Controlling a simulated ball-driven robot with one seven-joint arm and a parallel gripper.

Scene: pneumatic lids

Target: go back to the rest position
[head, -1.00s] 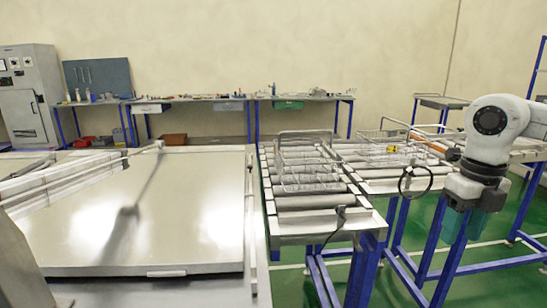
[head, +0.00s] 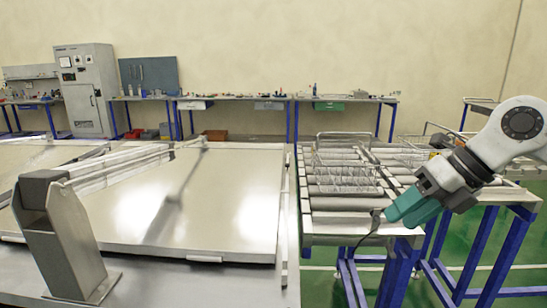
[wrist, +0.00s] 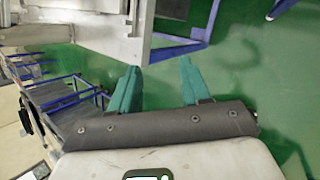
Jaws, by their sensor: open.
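My gripper (head: 412,208) shows at the right in the head view, with teal fingers pointing left and down in front of the roller conveyor. In the wrist view my gripper (wrist: 157,88) has its two teal fingers spread apart with nothing between them. Below and beyond the fingers in that view is green floor (wrist: 245,65). The fingers look clear of other things, though how far they are from the conveyor end is hard to tell.
A roller conveyor (head: 335,218) on blue legs carries a wire basket (head: 345,158). A large flat metal lid (head: 235,200) lies left of it, with a grey bracket and arm (head: 65,240) in front. Workbenches and a grey cabinet (head: 88,90) stand along the back wall.

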